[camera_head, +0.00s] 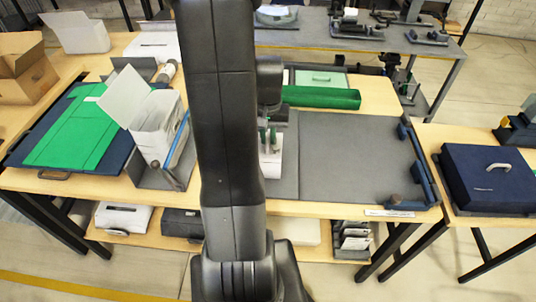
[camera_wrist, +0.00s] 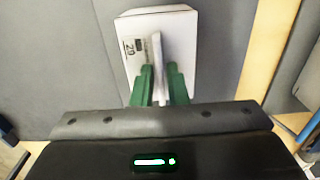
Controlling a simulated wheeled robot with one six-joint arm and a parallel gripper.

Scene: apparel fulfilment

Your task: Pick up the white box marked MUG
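A white box (camera_wrist: 183,42) stands under my gripper in the wrist view, with a dark printed label on its left part that I cannot read surely. A pale upright strip rises from the box. My gripper (camera_wrist: 162,72) has two green fingers, one on each side of this strip, with little or no gap; it looks shut on it. In the head view my gripper (camera_head: 267,137) points down at the white box (camera_head: 272,168) on the grey mat. My arm hides part of both. I cannot tell whether the box is lifted.
The grey mat (camera_head: 355,150) is clear to the right. A holder of white sheets (camera_head: 158,125) and a green folded piece (camera_head: 70,130) are to the left. A dark blue case (camera_head: 490,182) sits on the right table.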

